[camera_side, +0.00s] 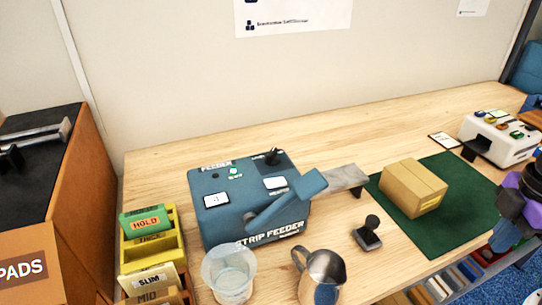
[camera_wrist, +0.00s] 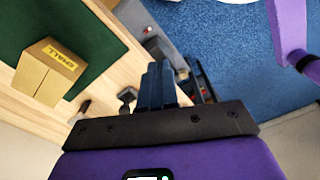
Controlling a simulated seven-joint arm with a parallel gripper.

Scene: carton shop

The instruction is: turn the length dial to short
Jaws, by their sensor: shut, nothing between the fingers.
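The blue-grey strip feeder (camera_side: 222,228) stands on the table left of centre in the side view, with a big lever arm angled across its front. A small black knob (camera_side: 272,157) stands up at the back right of its top. It looks like the length dial, but its marks are too small to read. My gripper (camera_side: 502,240) is at the right edge of the side view, far from the feeder, beyond the green mat and near the table's front edge. In the wrist view its dark fingers (camera_wrist: 158,85) are together and empty. The feeder is not recognisable in the wrist view.
A cardboard box (camera_side: 413,187) sits on the green mat (camera_side: 462,180), between my gripper and the feeder. A black stamp (camera_side: 368,233), a metal pitcher (camera_side: 322,275) and a clear cup (camera_side: 229,272) stand along the front. A white machine (camera_side: 492,138) is at the back right.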

